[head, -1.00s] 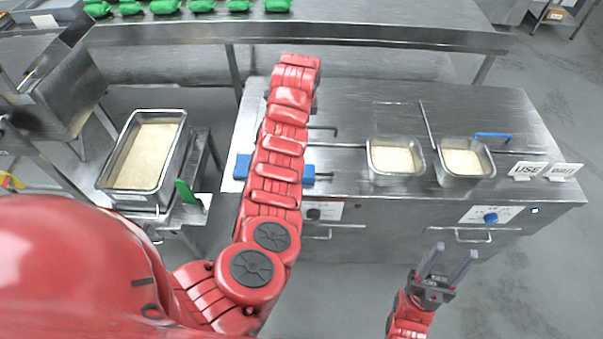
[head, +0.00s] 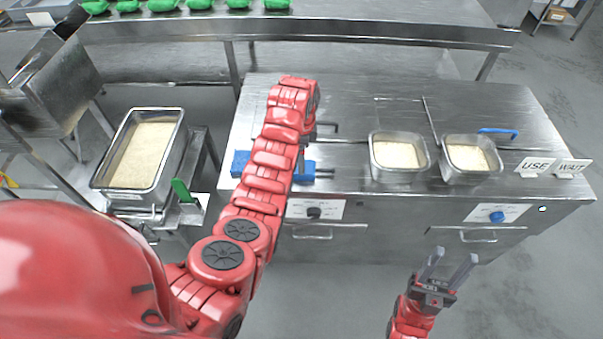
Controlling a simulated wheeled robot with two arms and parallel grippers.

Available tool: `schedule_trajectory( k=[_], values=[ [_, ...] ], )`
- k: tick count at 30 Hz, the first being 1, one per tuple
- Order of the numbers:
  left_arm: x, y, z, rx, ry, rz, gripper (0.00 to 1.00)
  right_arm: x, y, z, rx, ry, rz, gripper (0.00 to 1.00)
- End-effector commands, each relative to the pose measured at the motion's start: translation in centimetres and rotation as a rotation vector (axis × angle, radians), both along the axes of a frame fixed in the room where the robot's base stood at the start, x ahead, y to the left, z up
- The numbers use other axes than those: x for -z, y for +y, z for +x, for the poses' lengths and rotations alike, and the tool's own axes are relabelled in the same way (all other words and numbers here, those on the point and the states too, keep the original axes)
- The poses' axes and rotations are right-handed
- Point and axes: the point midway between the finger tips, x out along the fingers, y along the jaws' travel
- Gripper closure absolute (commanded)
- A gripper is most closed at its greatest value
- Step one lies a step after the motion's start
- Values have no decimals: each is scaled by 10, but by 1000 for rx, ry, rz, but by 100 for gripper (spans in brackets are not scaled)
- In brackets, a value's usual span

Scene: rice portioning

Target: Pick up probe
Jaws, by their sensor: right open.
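I cannot tell for sure which thing is the probe. A blue bent handle (head: 497,131) lies on the steel counter behind the right rice pan. A blue block-like thing (head: 240,163) lies at the counter's left, partly hidden by my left arm; more blue shows on the arm's other side. My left arm reaches over the counter and bends down there. A grey part of my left gripper (head: 301,163) shows beside the blue thing; its fingertips and any contact are unclear. My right gripper (head: 452,258) is open and empty, in front of the counter's right drawer.
Two square steel pans of rice, left (head: 372,160) and right (head: 499,174), stand on the counter (head: 345,100). "USE" (head: 535,166) and "WAIT" (head: 573,168) signs stand at its right. A deep rice tray (head: 180,150) and a green handle (head: 182,190) are at left. Green bundles (head: 165,5) line the back shelf.

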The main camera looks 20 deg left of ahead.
Motion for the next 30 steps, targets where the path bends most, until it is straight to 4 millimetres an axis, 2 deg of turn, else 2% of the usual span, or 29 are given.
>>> schedule_trajectory(
  k=[4,11,19,28,29,30],
  values=[
    [6,0,-1,-1,5,1,0,-5,0,0,0,0,0,50],
    [29,0,-4,1,10,0,0,-33,0,0,0,0,0,50],
    [53,1,-2,0,3,1,0,-37,0,0,0,0,0,50],
    [57,1,-2,0,1,1,0,-37,0,0,0,0,0,50],
    [57,1,-2,0,1,1,2,-37,0,0,0,0,0,50],
    [56,1,-2,0,1,1,9,-37,0,0,0,0,0,50]
  ],
)
